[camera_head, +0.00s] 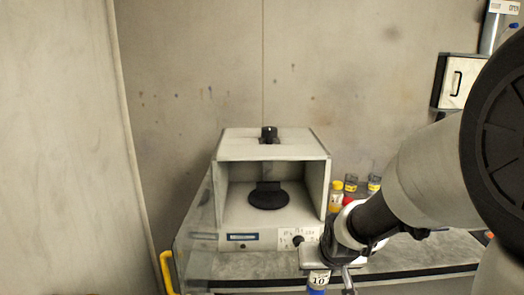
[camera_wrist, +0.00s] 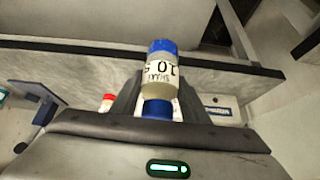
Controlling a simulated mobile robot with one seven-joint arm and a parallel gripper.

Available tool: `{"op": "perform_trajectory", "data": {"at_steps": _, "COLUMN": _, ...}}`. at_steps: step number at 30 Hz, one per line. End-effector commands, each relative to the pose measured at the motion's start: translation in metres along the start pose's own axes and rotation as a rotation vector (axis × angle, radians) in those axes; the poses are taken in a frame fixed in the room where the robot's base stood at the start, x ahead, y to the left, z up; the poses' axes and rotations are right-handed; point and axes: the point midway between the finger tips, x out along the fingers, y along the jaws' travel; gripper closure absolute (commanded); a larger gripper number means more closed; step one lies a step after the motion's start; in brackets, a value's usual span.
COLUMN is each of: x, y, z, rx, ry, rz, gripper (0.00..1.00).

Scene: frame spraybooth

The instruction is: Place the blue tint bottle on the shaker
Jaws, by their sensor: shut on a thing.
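The blue tint bottle (camera_wrist: 161,75) is clamped between the two dark fingers of my gripper (camera_wrist: 158,100) in the wrist view. It has blue ends and a pale label reading "10". In the head view its label and blue part (camera_head: 317,281) show below my gripper (camera_head: 325,262), at the bottom edge. The shaker (camera_head: 270,147) is a pale box with an open front in the middle of the head view. A black round plate (camera_head: 268,197) lies inside it, with nothing on it. My gripper is in front of the shaker, to its lower right, apart from the plate.
Several bottles, one yellow-capped (camera_head: 336,193), stand right of the shaker, partly behind my arm. A yellow handle (camera_head: 168,272) is at the lower left. A wall cabinet (camera_head: 456,82) hangs at the right. The shaker's walls and roof bound its opening; the front is open.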

Motion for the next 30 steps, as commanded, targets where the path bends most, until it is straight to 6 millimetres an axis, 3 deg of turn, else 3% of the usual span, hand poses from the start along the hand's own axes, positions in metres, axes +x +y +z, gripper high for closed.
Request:
{"op": "perform_trajectory", "data": {"at_steps": 1, "x": -0.011, "y": -0.001, "z": -0.009, "rx": -0.001, "ry": 0.000, "rz": -0.003, "gripper": 0.87}}
{"op": "perform_trajectory", "data": {"at_steps": 10, "x": -0.048, "y": -0.003, "z": -0.045, "rx": 0.001, "ry": -0.001, "rz": -0.006, "gripper": 0.87}}
{"op": "perform_trajectory", "data": {"at_steps": 18, "x": -0.062, "y": 0.001, "z": -0.060, "rx": -0.003, "ry": 0.000, "rz": 0.009, "gripper": 0.87}}
{"op": "perform_trajectory", "data": {"at_steps": 20, "x": -0.059, "y": 0.002, "z": -0.055, "rx": -0.003, "ry": -0.003, "rz": 0.013, "gripper": 0.87}}
{"op": "perform_trajectory", "data": {"at_steps": 27, "x": -0.039, "y": 0.004, "z": -0.001, "rx": -0.001, "ry": -0.005, "rz": 0.016, "gripper": 0.87}}
{"op": "perform_trajectory", "data": {"at_steps": 30, "x": -0.038, "y": 0.003, "z": 0.007, "rx": -0.002, "ry": 0.000, "rz": 0.012, "gripper": 0.87}}
